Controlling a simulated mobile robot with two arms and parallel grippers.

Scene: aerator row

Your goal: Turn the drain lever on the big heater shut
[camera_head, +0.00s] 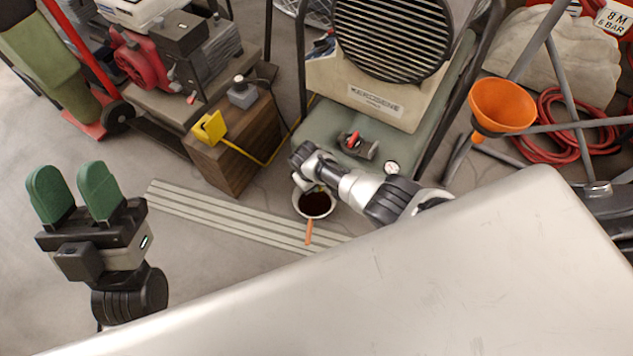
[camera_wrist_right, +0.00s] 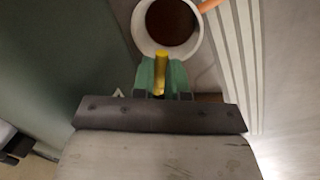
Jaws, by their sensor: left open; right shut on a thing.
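The big heater (camera_head: 375,95) has a round black grille, a kerosene label and a grey-green tank (camera_head: 325,125) below. The tank's wall (camera_wrist_right: 60,60) fills the left of the right wrist view. My right gripper (camera_wrist_right: 162,78) is shut with green fingertips around a yellow lever (camera_wrist_right: 161,62), low at the tank; its valve body is hidden. In the head view my right wrist hides the lever. A white pan with dark liquid (camera_head: 315,204) stands on the floor under it, and also shows in the wrist view (camera_wrist_right: 170,24). My left gripper (camera_head: 75,195) is open and empty, away at left.
A red-handled fitting (camera_head: 353,140) and a gauge (camera_head: 392,167) sit on the tank. An orange funnel (camera_head: 502,105) and red hose (camera_head: 570,130) are right. A pale panel (camera_head: 400,290) fills the front.

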